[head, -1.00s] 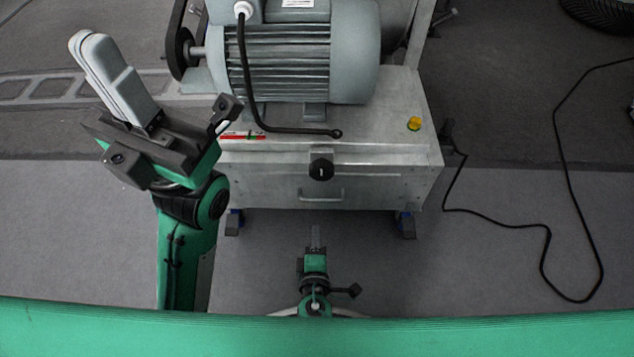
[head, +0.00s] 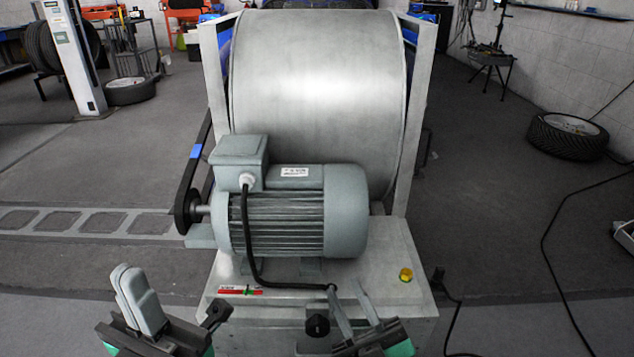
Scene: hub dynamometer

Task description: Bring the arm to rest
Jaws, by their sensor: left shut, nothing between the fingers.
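My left gripper (head: 124,272) is at the lower left, its pale grey fingers together with nothing between them. It points up and stands clear to the left of the machine's base cabinet. My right gripper (head: 345,287) is at the bottom centre, in front of the cabinet. Its two slim grey fingers stand apart, and I see nothing held between them. Most of both arms is below the picture's edge.
The dynamometer's grey motor (head: 290,215) sits before the large metal drum (head: 315,80). The cabinet top carries a yellow button (head: 406,275); a black knob (head: 317,325) is on its front. A tyre (head: 568,136) and a black cable (head: 550,250) lie at the right.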

